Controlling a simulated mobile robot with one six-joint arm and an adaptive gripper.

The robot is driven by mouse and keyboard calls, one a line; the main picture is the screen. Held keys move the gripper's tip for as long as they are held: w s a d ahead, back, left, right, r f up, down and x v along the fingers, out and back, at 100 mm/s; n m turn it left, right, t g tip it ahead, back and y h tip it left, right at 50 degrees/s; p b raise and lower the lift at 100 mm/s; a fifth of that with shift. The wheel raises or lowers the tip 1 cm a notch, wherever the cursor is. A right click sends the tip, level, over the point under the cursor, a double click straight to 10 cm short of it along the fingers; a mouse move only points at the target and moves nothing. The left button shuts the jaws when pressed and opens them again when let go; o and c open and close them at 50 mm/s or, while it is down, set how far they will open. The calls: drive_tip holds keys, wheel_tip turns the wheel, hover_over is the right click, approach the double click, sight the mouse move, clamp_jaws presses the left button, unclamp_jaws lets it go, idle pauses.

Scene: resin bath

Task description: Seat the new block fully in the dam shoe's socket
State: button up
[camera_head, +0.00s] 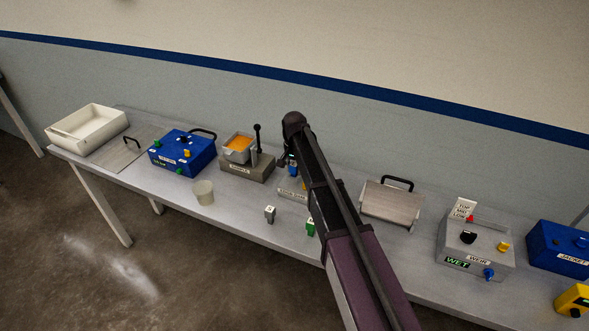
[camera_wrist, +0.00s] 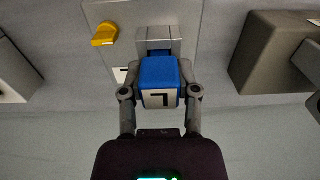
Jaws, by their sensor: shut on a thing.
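My gripper (camera_wrist: 160,93) is shut on a blue block (camera_wrist: 164,74) with a white label bearing a dark mark. The block also shows small in the head view (camera_head: 292,170), partly behind my arm. In the wrist view the block lies in line with a grey square socket (camera_wrist: 158,40) on the dam shoe's pale plate (camera_wrist: 128,20), overlapping its near edge. I cannot tell whether the block is inside the socket or how deep. In the head view the dam shoe (camera_head: 291,195) is mostly hidden by my arm.
A yellow knob (camera_wrist: 104,35) stands beside the socket. A grey block (camera_head: 270,214) and a green block (camera_head: 310,228) stand near the table's front edge. A grey box with an orange-filled cup (camera_head: 238,150) is left of my gripper; a handled plate (camera_head: 391,203) is right.

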drive_tip(key=shift+f+b, duration=0.35)
drive_tip(key=shift+f, duration=0.05)
drive_tip(key=o, duration=1.1)
drive_tip(key=shift+r, duration=0.2)
